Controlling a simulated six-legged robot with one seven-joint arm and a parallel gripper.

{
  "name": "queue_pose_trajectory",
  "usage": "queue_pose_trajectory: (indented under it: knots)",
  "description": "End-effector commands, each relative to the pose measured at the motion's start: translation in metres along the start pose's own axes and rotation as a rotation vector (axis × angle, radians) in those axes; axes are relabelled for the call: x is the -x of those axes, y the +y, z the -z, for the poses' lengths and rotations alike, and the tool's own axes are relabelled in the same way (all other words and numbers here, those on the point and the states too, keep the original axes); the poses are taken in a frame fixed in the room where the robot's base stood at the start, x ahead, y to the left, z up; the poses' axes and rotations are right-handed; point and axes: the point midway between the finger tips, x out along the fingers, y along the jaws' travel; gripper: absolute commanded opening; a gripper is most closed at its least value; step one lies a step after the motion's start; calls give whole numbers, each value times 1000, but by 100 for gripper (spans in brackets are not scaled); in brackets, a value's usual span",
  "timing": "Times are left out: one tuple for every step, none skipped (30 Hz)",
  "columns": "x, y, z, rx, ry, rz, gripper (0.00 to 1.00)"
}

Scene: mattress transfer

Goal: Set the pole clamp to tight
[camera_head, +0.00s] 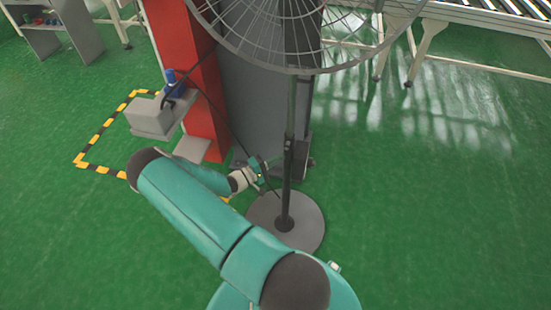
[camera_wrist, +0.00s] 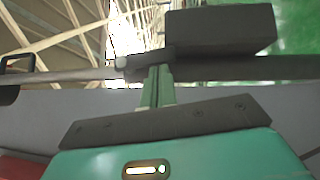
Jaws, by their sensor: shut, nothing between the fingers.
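The fan's dark upright pole (camera_head: 290,120) rises from a round grey base (camera_head: 305,222) in the head view. In the wrist view the pole (camera_wrist: 65,76) runs sideways across the picture. A dark collar, likely the pole clamp (camera_wrist: 150,60), sits where the thin and thick pole parts meet, with a small rounded grey end at its left. A dark box (camera_wrist: 222,30) stands beside the thicker part. My gripper (camera_wrist: 157,75) is shut and empty, its green fingers reaching the pole by the collar. Contact is unclear. In the head view my gripper (camera_head: 264,168) is just left of the pole; the clamp's setting cannot be read.
The wire fan cage (camera_head: 285,65) overhangs the pole. A red column (camera_head: 190,60) and a grey panel (camera_head: 262,90) stand close behind. A grey box (camera_head: 150,115) is at left, within yellow-black floor tape (camera_head: 100,135). Green floor at right is clear.

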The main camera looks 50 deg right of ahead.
Motion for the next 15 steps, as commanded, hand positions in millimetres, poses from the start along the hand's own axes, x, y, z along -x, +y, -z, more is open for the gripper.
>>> queue_pose_trajectory:
  knots:
    - [-1, -2, -2, 21, 1, -21, 0]
    - [-2, -3, -2, 34, 1, -35, 0]
    - [-2, -4, -3, 53, 1, -55, 0]
    - [-3, -5, -4, 70, 2, -72, 0]
    - [-4, -6, -4, 86, 2, -88, 0]
    - [-6, -7, -6, 109, 2, -109, 0]
    - [-6, -7, -7, 124, 1, -125, 0]
    - [-7, -8, -8, 138, 1, -141, 0]
    - [-8, -8, -8, 158, 1, -160, 0]
    - [-9, -9, -9, 173, 1, -175, 0]
    - [-10, -10, -10, 199, 2, -199, 0]
    - [-11, -12, -12, 240, 2, -241, 0]
    - [-12, -12, -12, 267, 1, -270, 0]
    - [-13, -12, -13, 293, 1, -296, 0]
    - [-14, -12, -14, 328, 1, -329, 0]
